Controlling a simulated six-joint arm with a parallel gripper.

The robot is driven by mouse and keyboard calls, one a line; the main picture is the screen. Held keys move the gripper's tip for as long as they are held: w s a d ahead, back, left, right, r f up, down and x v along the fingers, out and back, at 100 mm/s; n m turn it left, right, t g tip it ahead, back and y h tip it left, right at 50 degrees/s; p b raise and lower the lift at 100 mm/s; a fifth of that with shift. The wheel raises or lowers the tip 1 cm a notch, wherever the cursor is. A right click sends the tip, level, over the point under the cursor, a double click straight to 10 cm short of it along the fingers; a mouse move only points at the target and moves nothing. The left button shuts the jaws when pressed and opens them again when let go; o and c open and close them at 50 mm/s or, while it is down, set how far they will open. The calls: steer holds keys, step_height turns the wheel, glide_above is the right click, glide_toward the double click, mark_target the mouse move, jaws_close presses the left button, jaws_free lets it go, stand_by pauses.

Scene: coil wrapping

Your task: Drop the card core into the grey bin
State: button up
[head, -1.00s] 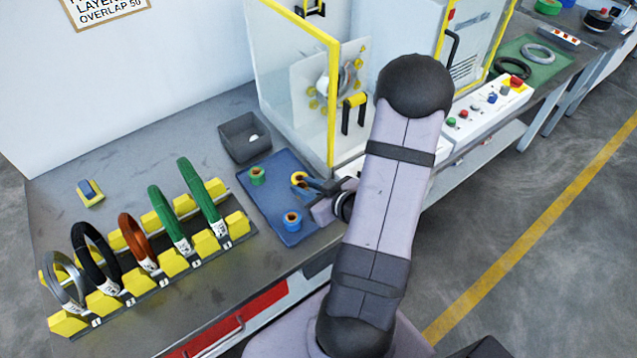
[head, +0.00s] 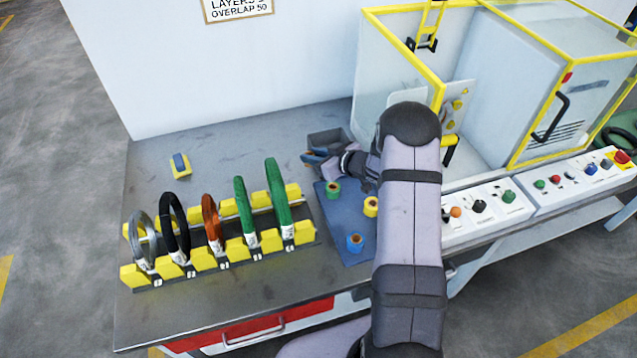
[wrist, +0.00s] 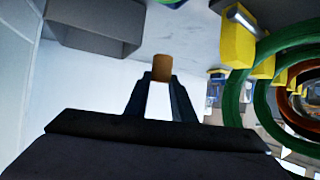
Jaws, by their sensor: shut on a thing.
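The card core (wrist: 162,67) is a small brown piece held between the fingertips of my gripper (wrist: 160,85) in the wrist view. In the head view my gripper (head: 316,157) points left, in front of the grey bin (head: 326,137), and a bit of brown shows at its tips. The gripper hides part of the bin and its inside. In the wrist view the bin (wrist: 95,35) is at the upper left, apart from the core, which does not appear over its opening.
A blue mat (head: 345,225) beside the gripper holds green, yellow and blue rolls. A rack (head: 215,250) of several coils stands at the front left. A yellow-framed machine (head: 440,90) stands to the right. The bench behind the rack is mostly clear.

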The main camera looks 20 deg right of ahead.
steer(key=w+d+r+m+t+h, duration=0.1)
steer(key=w+d+r+m+h, duration=0.2)
steer(key=w+d+m+h, duration=0.2)
steer(key=shift+w+d+r, duration=0.4)
steer(key=shift+w+d, duration=1.05)
steer(key=shift+d, duration=1.35)
steer(key=shift+f, duration=0.15)
step_height(320, 180, down, 6)
steer(key=b, duration=0.5)
steer(key=shift+b, duration=0.3)
